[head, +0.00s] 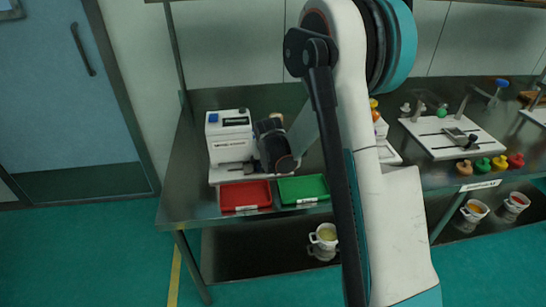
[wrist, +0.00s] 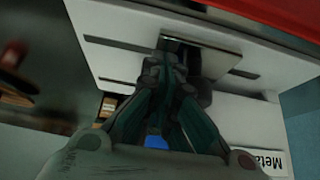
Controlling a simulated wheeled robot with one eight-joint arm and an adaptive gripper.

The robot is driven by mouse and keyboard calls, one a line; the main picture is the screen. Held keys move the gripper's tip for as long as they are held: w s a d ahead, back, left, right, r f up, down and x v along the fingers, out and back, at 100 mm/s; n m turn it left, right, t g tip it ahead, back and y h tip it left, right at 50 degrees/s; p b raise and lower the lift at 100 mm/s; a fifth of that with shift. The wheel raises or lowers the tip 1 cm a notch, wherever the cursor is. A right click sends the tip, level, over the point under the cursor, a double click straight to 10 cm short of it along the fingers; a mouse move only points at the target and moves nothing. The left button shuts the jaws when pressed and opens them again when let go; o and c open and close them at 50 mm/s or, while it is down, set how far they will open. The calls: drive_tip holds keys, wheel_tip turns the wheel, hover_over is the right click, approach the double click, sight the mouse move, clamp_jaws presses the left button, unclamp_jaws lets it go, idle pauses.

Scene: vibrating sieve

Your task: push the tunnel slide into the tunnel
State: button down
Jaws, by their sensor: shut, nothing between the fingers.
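The white machine (head: 229,137) with a blue button and a dark display stands on a white base at the left end of the bench. In the wrist view its lettered face (wrist: 265,160) is at the lower right. A flat metallic plate (wrist: 222,56), possibly part of the slide, lies on the slotted white base (wrist: 110,52). My gripper (wrist: 172,52) is shut and empty, its fingertips beside or against the plate's edge; contact cannot be told. A dark part shows just behind the fingers. The tunnel mouth cannot be made out. In the head view my wrist hides this area.
A red tray (head: 245,195) and a green tray (head: 303,189) sit in front of the machine. Another white base (head: 452,137) with coloured knobbed pieces is farther right. White pots stand on the lower shelf. My arm covers the middle of the bench.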

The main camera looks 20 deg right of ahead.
sight(254, 161)
drive_tip(key=shift+w+a, duration=0.25)
drive_tip(key=shift+a, duration=0.55)
drive_tip(key=shift+w+a, duration=0.2)
drive_tip(key=shift+a, duration=0.65)
drive_tip(key=shift+w+a, duration=0.25)
drive_tip(key=shift+a, duration=0.55)
drive_tip(key=shift+d, duration=0.2)
drive_tip(key=shift+s+d, duration=0.2)
drive_tip(key=shift+d, duration=0.3)
drive_tip(key=p+v, duration=0.4)
drive_tip(key=v, duration=0.5)
